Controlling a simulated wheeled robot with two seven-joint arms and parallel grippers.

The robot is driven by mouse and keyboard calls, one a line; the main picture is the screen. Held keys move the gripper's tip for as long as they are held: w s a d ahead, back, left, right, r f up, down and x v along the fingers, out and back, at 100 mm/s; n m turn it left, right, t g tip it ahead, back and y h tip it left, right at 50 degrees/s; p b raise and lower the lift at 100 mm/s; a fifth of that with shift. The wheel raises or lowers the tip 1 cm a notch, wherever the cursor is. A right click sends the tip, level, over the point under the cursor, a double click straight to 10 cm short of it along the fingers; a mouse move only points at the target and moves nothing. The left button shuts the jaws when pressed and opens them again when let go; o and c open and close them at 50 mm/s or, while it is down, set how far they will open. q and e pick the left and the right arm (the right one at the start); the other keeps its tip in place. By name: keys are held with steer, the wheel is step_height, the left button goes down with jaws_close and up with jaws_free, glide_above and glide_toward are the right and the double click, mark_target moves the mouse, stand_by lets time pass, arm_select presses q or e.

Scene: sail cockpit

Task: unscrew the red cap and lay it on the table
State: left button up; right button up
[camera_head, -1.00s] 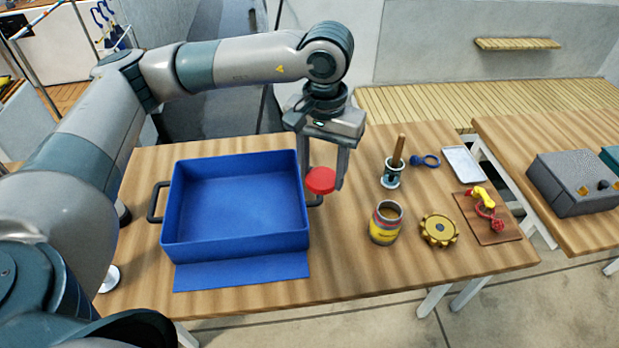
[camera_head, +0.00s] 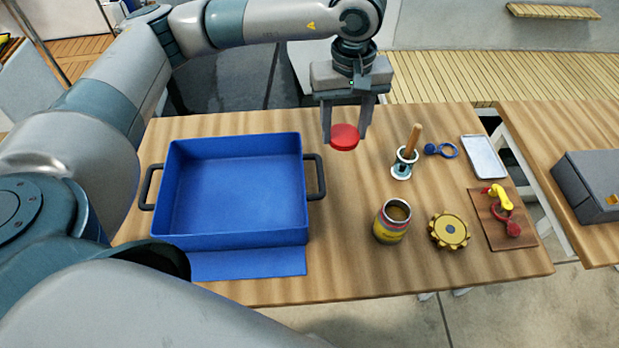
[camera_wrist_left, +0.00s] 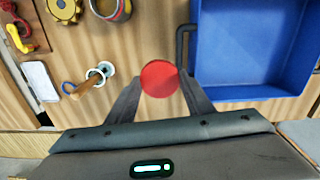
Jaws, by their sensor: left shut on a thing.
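The red cap (camera_head: 344,137) is a flat round disc between the fingertips of my left gripper (camera_head: 346,140). The gripper is shut on it and holds it above the table (camera_head: 345,255), behind and right of the blue tray. In the left wrist view the red cap (camera_wrist_left: 160,78) sits between the two dark fingers. An open jar (camera_head: 391,222) with a yellow and red label stands upright on the table, uncapped, apart from the gripper. My right gripper is not in view.
A blue tray (camera_head: 232,240) with dark handles fills the table's left. A cup with a wooden handle (camera_head: 403,163), a blue ring (camera_head: 447,150), a white tray (camera_head: 484,157), a yellow gear (camera_head: 449,231) and a brown board (camera_head: 489,233) stand right. Bare wood lies between tray and jar.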

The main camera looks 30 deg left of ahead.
arm_select(q)
steer(key=n, duration=0.2)
steer(key=w, duration=0.1)
steer(key=shift+d+f+n, duration=0.25)
steer(key=shift+n, duration=0.15)
steer(key=n, duration=0.4)
steer(key=d+f+n+p, duration=0.1)
steer(key=n, duration=0.1)
steer(key=shift+w+d, duration=0.1)
steer(key=shift+w, duration=0.3)
steer(key=d+f+n+p, duration=0.1)
steer(key=d+f+n, duration=0.2)
steer(key=n, duration=1.2)
steer(key=w+d+f+n+p, duration=0.1)
steer(key=d+f+n+p, duration=0.1)
steer(key=n, duration=1.4)
steer(key=shift+w+d+f, duration=0.15)
steer(key=shift+d+f, duration=0.25)
steer(key=shift+f, duration=0.05)
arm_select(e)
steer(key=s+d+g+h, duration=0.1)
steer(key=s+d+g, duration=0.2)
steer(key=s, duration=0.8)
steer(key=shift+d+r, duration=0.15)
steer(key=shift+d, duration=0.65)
